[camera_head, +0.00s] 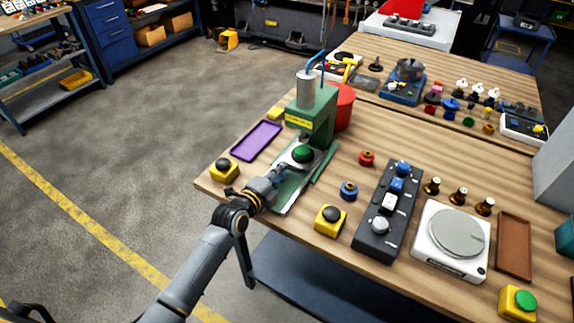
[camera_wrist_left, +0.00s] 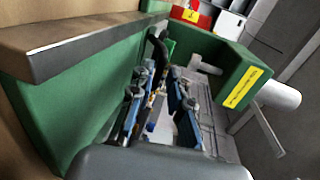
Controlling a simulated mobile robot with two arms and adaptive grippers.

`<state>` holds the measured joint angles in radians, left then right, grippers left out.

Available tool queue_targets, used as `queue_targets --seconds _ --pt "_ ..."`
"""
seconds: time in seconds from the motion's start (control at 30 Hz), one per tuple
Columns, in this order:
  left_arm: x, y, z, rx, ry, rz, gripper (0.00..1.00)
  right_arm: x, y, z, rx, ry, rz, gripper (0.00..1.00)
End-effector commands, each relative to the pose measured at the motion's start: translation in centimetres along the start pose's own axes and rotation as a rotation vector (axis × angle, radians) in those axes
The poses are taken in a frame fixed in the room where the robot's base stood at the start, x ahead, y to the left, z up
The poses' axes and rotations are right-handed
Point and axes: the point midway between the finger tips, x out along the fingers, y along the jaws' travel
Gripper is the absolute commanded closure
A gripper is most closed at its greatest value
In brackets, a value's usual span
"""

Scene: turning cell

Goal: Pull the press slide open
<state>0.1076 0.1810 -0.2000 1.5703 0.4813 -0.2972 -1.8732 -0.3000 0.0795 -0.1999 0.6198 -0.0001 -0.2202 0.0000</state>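The green press (camera_head: 318,118) stands at the left part of the wooden table, with a grey ram on top and a yellow label; it also shows in the left wrist view (camera_wrist_left: 222,75). Its slide (camera_head: 290,186) lies low at the front, between green rails. A green round knob (camera_head: 303,154) sits under the press head. My left gripper (camera_head: 281,174) is at the front end of the slide. In the left wrist view its blue fingers (camera_wrist_left: 160,102) stand apart, with a dark curved part beyond their tips. Contact with the slide cannot be told. My right gripper is out of view.
A purple tray (camera_head: 256,140) and a yellow button box (camera_head: 224,169) lie left of the press. A red bin (camera_head: 342,107) stands behind it. A second yellow button box (camera_head: 331,219) and a blue knob (camera_head: 348,190) are to the right.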

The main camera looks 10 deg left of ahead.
Motion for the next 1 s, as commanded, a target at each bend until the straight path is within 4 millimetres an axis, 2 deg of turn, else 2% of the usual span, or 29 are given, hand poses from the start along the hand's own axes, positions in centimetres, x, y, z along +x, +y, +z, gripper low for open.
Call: queue_targets --seconds 0.1,0.3,0.63,0.7,0.73,1.0 --pt "1.9 0.0 -0.1 -0.002 0.001 0.001 0.82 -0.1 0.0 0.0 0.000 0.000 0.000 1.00" --pt "3.5 0.0 -0.1 -0.001 0.001 0.001 0.82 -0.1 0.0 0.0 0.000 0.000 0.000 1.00" --pt "3.7 0.0 -0.1 -0.001 0.001 0.001 0.82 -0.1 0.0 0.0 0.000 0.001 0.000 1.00" --pt "3.7 0.0 -0.1 -0.001 0.001 0.001 0.97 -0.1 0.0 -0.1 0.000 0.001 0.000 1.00" --pt "3.7 0.0 -0.1 -0.001 0.001 0.001 1.00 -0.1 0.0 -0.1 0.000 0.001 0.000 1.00" --pt "3.7 0.1 0.0 -0.001 0.001 0.001 1.00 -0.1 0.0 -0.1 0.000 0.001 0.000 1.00"
